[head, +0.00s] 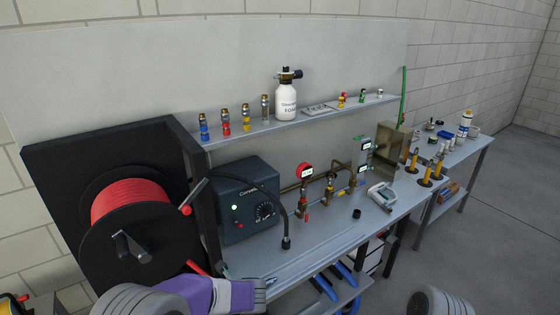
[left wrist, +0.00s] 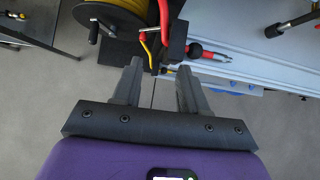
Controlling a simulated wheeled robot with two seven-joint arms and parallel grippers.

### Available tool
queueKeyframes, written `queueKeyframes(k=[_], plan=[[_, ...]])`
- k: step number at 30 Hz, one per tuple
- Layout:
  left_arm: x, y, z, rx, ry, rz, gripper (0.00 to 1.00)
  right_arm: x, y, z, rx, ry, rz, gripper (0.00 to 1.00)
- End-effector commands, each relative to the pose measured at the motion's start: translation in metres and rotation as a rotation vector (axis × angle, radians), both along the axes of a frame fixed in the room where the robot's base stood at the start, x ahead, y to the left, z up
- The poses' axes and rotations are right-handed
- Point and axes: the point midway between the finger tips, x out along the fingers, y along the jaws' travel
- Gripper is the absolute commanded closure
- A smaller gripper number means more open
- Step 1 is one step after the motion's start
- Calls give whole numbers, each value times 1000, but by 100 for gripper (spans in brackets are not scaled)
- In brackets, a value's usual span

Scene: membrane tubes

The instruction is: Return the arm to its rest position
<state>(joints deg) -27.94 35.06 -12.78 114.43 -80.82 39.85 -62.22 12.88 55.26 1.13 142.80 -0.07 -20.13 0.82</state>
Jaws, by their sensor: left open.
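My left arm comes in at the bottom left of the head view, with a purple and grey wrist section. My left gripper (head: 268,283) is by the front edge of the workbench (head: 318,252), and part of it is cut off or hard to make out there.
A red hose reel (head: 132,205) on a black frame stands at the left, close to my arm. A dark control box (head: 243,208) with a black hose sits on the bench. A red-handled tool (left wrist: 205,52) lies beyond my left fingers. Open floor (head: 490,240) is at the right.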

Motion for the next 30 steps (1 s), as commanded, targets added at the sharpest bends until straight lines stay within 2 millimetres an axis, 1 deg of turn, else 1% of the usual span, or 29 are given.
queueKeyframes(k=[1,5,8,9,11,14,15,17,18,20,21,23,24,27,30], plan=[[-10,2,-21,-40,34,39,57,1,0,-5,0,-2,-1,100],[-31,1,-58,-157,94,149,57,1,0,-11,-1,-3,-1,100],[-50,-2,-88,-256,145,255,57,2,0,-18,-1,-5,-2,100],[-59,-4,-102,-302,169,309,57,2,0,-20,-1,-4,-1,100],[-74,-7,-122,-375,204,401,57,2,0,-25,-1,-4,-1,100],[-106,-15,-162,-521,272,614,57,1,0,-35,0,-2,-1,100],[-122,-19,-182,-591,304,738,57,1,0,-40,0,-2,-1,100],[-147,-27,-211,-704,348,959,57,1,0,-50,0,-2,-1,100],[-163,-33,-228,-776,370,1125,57,1,0,-56,0,-2,-1,100],[-184,-41,-252,-871,388,1393,57,1,0,-66,-1,-3,-1,100],[-196,-45,-265,-923,387,1573,57,2,0,-72,-1,-3,-1,100],[-210,-49,-283,-981,369,1835,57,2,0,-80,-1,-3,-1,100],[-218,-49,-293,-1005,346,1998,57,2,0,-85,-1,-3,-1,100],[-234,-47,-312,-1034,265,2340,57,2,0,-94,0,-2,-1,100],[-244,-42,-324,-1034,181,2567,57,1,0,-99,0,-2,-1,100]])
